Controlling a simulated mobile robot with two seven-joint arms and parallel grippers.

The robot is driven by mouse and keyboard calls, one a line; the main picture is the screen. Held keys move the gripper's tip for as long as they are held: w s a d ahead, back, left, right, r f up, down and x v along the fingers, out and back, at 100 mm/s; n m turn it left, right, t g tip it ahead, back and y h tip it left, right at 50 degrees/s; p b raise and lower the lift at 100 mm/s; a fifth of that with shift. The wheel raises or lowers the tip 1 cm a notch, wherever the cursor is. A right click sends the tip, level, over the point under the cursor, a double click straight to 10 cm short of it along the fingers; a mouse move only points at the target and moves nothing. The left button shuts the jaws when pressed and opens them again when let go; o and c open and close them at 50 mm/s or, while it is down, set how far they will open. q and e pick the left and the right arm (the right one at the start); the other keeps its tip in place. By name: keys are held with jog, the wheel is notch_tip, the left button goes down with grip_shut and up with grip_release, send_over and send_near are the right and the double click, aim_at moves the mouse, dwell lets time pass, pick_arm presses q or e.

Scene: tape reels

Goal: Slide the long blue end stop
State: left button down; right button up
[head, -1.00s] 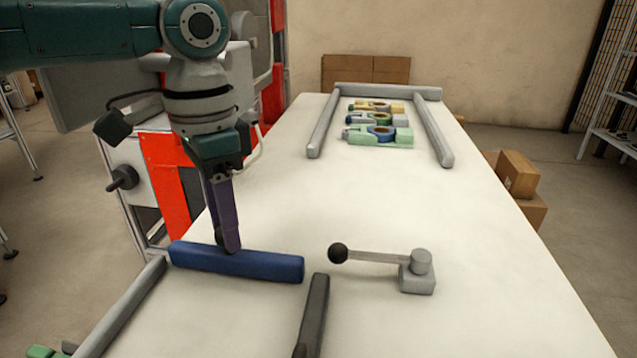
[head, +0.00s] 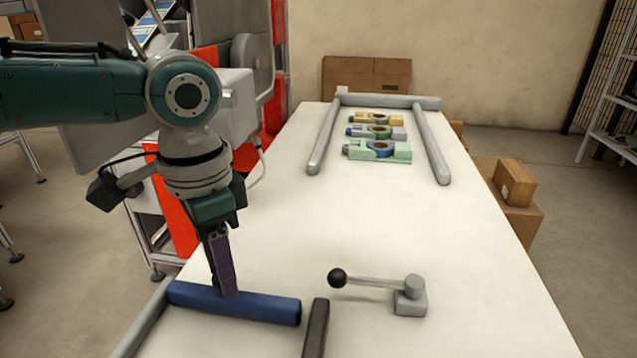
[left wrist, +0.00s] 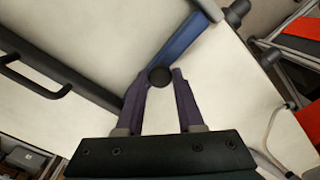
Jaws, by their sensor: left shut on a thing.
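The long blue end stop (head: 260,306) lies across the near left of the table, between a grey rail (head: 146,318) at its left end and a dark rail (head: 315,328) at its right end. It also shows in the left wrist view (left wrist: 184,38). My left gripper (head: 226,292) points down at its middle. In the left wrist view the purple fingers (left wrist: 160,82) are shut on a round dark knob (left wrist: 159,75) at the blue end stop. The near ends of both rails are out of frame. My right gripper is not in view.
A lever with a black ball (head: 337,278) and a grey base (head: 410,301) stands right of the end stop. Several coloured reel holders (head: 378,150) sit in a grey frame (head: 432,145) at the far end. The middle of the table (head: 330,220) is clear.

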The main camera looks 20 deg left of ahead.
pick_arm(q)
jog(key=s+d+p, duration=0.1)
jog(key=s+p, duration=0.5)
jog(key=s, duration=0.1)
jog(key=s+d+p, duration=0.1)
jog(key=s+p, duration=0.2)
jog(key=s, duration=0.1)
jog(key=shift+s+d+r+p, duration=0.15)
jog(key=shift+d+p, duration=0.2)
jog(key=shift+s, duration=0.2)
jog(key=shift+f, duration=0.2)
jog(key=c, duration=0.5)
grip_release()
jog(key=shift+c, duration=0.2)
jog(key=shift+w+r, duration=0.1)
jog(key=shift+r, duration=0.05)
notch_tip(320, 180, up, 10)
jog(key=p, duration=0.2)
